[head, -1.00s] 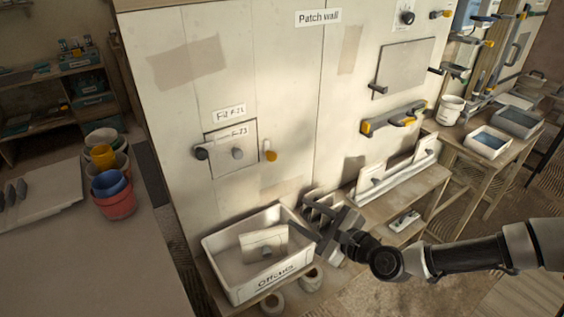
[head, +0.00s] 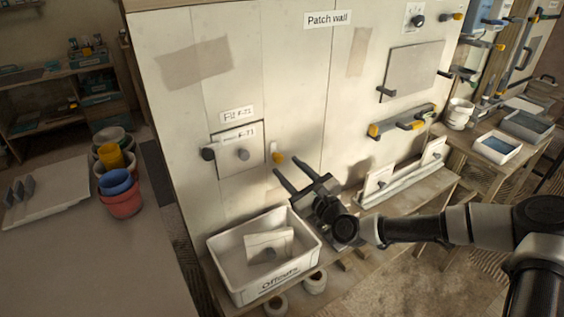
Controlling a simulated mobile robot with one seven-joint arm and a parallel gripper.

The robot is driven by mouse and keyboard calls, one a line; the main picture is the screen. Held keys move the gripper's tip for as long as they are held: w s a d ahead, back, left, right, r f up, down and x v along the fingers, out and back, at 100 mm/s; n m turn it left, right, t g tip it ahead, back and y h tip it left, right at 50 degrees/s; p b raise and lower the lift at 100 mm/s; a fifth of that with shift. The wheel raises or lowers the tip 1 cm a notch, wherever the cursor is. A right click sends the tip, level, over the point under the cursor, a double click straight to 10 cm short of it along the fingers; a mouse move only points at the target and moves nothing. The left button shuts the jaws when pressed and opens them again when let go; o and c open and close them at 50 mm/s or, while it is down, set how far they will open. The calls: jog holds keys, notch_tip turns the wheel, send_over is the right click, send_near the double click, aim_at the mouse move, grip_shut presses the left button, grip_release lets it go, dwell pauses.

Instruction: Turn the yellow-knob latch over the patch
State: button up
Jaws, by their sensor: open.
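The patch (head: 231,161) is a pale square panel with a grey knob, set in the patch wall under a label reading "Fit F-71". The yellow-knob latch (head: 277,156) is on the wall just right of the patch, its pale bar upright and its yellow knob at the lower end. It appears beside the patch, not across it. A dark-knobbed latch (head: 208,154) sits at the patch's left edge.
A white "Offcuts" bin (head: 227,268) holding a knobbed panel (head: 268,246) stands below the patch. A rack with pale panels (head: 405,178) is on the bench to the right. A yellow-ended bar (head: 401,124) juts from the wall. Stacked coloured buckets (head: 121,194) stand left.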

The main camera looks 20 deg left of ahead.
aim_at(280, 161)
jog(key=shift+x, duration=2.15)
jog(key=shift+c, duration=0.4)
jog(key=c, duration=1)
jog(key=shift+o, duration=0.2)
